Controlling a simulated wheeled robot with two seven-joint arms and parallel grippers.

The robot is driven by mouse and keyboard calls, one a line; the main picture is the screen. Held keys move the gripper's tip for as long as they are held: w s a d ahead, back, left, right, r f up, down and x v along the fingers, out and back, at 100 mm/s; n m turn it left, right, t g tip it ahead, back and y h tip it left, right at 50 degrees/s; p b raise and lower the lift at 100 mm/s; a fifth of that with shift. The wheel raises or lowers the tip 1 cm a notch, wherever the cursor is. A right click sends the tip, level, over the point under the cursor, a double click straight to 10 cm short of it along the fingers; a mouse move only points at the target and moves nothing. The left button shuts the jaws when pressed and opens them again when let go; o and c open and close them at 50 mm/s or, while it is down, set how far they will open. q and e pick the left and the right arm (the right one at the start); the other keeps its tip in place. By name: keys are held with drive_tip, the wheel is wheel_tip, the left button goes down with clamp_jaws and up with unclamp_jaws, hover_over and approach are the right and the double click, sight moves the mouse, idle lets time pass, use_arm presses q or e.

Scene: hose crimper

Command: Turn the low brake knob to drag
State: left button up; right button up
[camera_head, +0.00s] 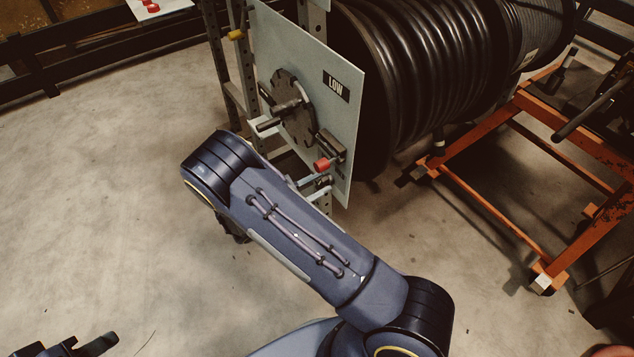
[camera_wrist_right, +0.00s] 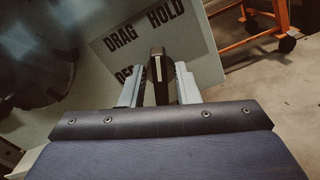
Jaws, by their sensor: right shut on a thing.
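The upright grey panel (camera_head: 345,110) carries a black LOW label (camera_head: 336,86). In the right wrist view, the dark brake knob (camera_wrist_right: 158,82) with a pale line stands between the two pale fingers of my right gripper (camera_wrist_right: 159,84), which is shut on it. The panel's labels DRAG (camera_wrist_right: 121,38) and HOLD (camera_wrist_right: 165,15) show beyond the knob, with a partly hidden label beginning "OF" at left. In the head view my right gripper (camera_head: 318,182) is at the panel's lower edge. My left gripper (camera_head: 75,346) is cut off at the bottom left; its opening is unclear.
A dark disc with a handle (camera_head: 293,107) and a red-ended lever (camera_head: 322,165) sit on the panel close above my right gripper. A large black hose reel (camera_head: 430,70) stands behind. An orange wheeled frame (camera_head: 510,110) is at right. The floor at left is clear.

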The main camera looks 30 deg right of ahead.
drive_tip(key=n+p, duration=0.2)
drive_tip(key=n, duration=0.2)
drive_tip(key=shift+w+r+p, duration=0.1)
drive_tip(key=shift+r+p, duration=0.05)
drive_tip(key=shift+p, duration=0.15)
drive_tip(key=n+p, duration=0.1)
drive_tip(key=n, duration=0.2)
drive_tip(key=shift+w+f+n+p, duration=0.1)
drive_tip(key=shift+n+p, duration=0.15)
drive_tip(key=shift+n, duration=0.55)
drive_tip(key=shift+w+f+n+p, duration=0.1)
drive_tip(key=shift+n+p, duration=0.15)
drive_tip(key=shift+n, duration=0.55)
drive_tip(key=shift+a, duration=0.1)
drive_tip(key=o, duration=0.6)
